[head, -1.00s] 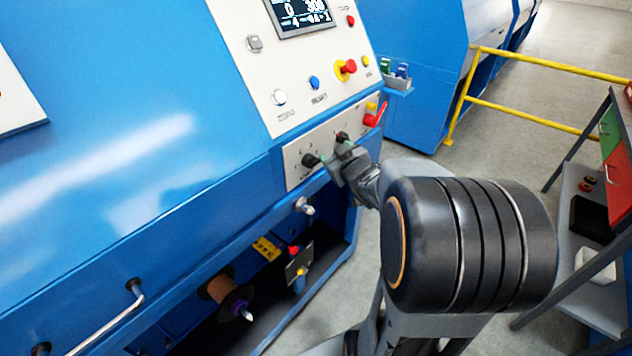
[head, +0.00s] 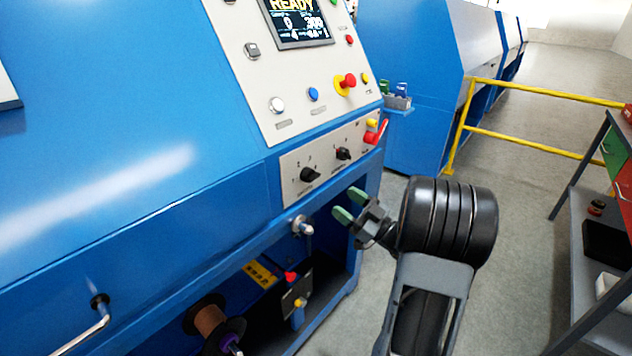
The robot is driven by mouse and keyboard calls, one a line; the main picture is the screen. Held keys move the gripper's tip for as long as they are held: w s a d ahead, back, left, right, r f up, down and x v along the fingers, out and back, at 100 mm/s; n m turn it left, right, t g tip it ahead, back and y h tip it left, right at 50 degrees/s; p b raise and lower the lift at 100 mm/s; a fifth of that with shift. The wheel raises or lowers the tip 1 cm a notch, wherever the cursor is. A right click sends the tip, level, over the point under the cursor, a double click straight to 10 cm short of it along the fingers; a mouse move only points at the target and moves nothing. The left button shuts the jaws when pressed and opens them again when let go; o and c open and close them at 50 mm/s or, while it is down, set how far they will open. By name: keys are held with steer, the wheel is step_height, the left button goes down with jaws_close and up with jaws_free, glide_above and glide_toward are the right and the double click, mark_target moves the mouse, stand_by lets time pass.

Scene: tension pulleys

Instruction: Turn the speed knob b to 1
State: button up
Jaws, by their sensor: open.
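Two black rotary knobs sit on the pale lower control strip (head: 325,165) of the blue machine. The left knob (head: 310,175) has small numbers around it. The right knob (head: 343,153) is a little smaller in the picture and has a red mark beside it. Their labels are too small to read, so I cannot tell which one is b, nor its exact setting. My gripper (head: 349,205) has two green-tipped fingers spread apart with nothing between them. It is below and to the right of the left knob, and below the right knob, clear of both.
Above are a READY screen (head: 296,22), a red stop button (head: 347,81) and white (head: 277,105) and blue (head: 313,94) buttons. A red lever (head: 376,134) is right of the knobs. A metal handle (head: 302,226) sticks out below the strip. A yellow rail (head: 530,143) stands behind.

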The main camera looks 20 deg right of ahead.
mark_target(313, 179)
steer(key=x, duration=1)
steer(key=shift+a, duration=0.1)
steer(key=shift+c, duration=0.2)
